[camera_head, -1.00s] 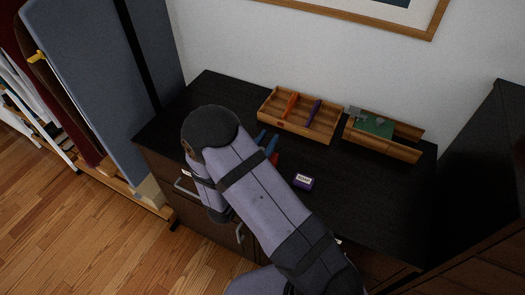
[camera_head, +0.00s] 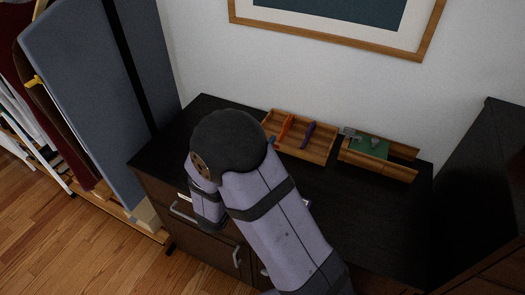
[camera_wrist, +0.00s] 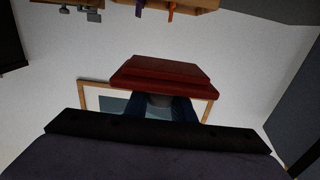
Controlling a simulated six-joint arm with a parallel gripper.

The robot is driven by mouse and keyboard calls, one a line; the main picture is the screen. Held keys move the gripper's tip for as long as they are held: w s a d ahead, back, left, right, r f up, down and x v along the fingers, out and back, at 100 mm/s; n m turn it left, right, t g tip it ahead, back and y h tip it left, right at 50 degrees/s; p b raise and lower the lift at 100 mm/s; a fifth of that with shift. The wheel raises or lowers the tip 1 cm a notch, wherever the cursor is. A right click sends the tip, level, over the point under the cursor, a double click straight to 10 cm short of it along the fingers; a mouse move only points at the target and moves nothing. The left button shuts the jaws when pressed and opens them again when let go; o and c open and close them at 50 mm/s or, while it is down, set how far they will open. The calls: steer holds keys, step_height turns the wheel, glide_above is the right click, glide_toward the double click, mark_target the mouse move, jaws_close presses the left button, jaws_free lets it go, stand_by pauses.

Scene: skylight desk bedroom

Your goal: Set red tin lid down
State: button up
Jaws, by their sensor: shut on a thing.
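The red tin lid (camera_wrist: 160,76) is in the middle of the wrist view, tilted, with its stepped side showing. My gripper (camera_wrist: 158,103) is shut on it, and the lid covers most of the fingers. Plain wall shows behind the lid, so it is held up in the air. In the head view my arm hides the lid and nearly all of the gripper.
The dark desk (camera_head: 385,210) has free room at the right. A wooden tray (camera_head: 322,153) with an orange and a purple item stands at the back. Right of it is a wooden box (camera_head: 395,171) with a green item (camera_head: 369,147). A framed picture (camera_head: 421,48) hangs above.

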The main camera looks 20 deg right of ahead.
steer(key=shift+r, duration=0.65)
steer(key=shift+f, duration=0.1)
steer(key=shift+n+t+y, duration=0.7)
steer(key=shift+n+y, duration=0.1)
steer(key=shift+y, duration=0.1)
steer(key=s+a+f+p, duration=0.1)
steer(key=f, duration=0.1)
steer(key=s+a+f+p, duration=0.1)
steer(key=f, duration=0.1)
steer(key=s+a+f+p, duration=0.1)
steer(key=f, duration=0.1)
steer(key=shift+s+a+f, duration=0.1)
steer(key=shift+s+a, duration=0.15)
steer(key=shift+a, duration=0.05)
steer(key=shift+n+t+y, duration=0.5)
steer(key=shift+y, duration=0.2)
steer(key=s+f+p, duration=0.1)
steer(key=s+a+f+p, duration=0.1)
steer(key=s+f, duration=0.1)
steer(key=shift+s+a+f, duration=0.1)
steer(key=shift+s+f, duration=0.15)
steer(key=shift+s+a+f+n+t+y+p, duration=0.15)
steer(key=shift+s+f+n+t+y+p, duration=0.25)
steer(key=shift+s+f, duration=0.4)
steer(key=shift+s, duration=0.1)
steer(key=shift+r, duration=0.15)
